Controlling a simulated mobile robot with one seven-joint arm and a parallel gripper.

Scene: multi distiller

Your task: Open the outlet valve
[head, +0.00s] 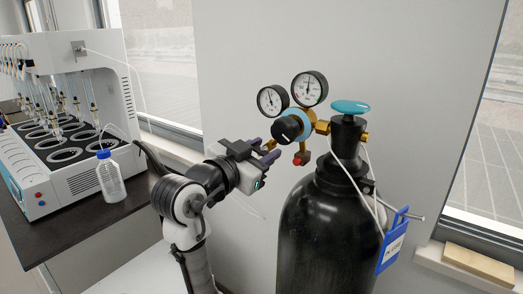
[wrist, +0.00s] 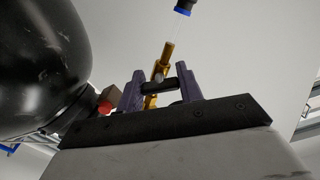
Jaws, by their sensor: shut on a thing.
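A black gas cylinder (head: 330,235) stands upright at the right, with a brass regulator (head: 310,122) on top. Its brass outlet fitting (wrist: 167,52) points up through the wrist view, with a small dark outlet valve handle (wrist: 158,87) across it. My gripper (head: 265,149) is at the regulator's left side. In the wrist view its two purple fingers (wrist: 160,88) stand on either side of the handle and are shut on it. In the head view the fingers largely hide the handle, so how far it is turned cannot be told.
Two round gauges (head: 310,88), a black knob (head: 288,130) and a red-ended part (head: 298,160) sit close to my gripper. A teal top valve (head: 350,107) and a blue tag (head: 393,245) are farther right. A multi distiller (head: 75,120) and a bottle (head: 110,178) stand on the left bench.

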